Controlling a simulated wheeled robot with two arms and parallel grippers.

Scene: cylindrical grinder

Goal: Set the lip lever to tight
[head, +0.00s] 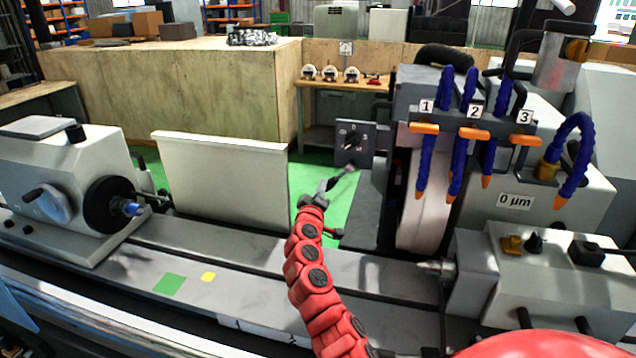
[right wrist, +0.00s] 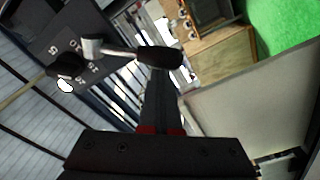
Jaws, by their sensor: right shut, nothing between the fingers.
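The lever in the right wrist view has a metal hub and a black handle (right wrist: 160,57) that sticks out to the right. The hub sits by a dark panel (right wrist: 60,40) with a black knob and white numbers. The dark panel also shows in the head view (head: 353,143), left of the grinding wheel. My right gripper (head: 330,183) is shut and empty just below and in front of that panel. In the right wrist view its fingertips (right wrist: 160,88) end close to the black handle; I cannot tell whether they touch it. No tight mark is readable. My left gripper is not in view.
The grinding wheel (head: 425,200) and several blue coolant hoses with orange nozzles stand to the right. A pale upright plate (head: 220,180) stands left of my right arm. The headstock (head: 60,180) is at the left and the tailstock (head: 520,285) at the right.

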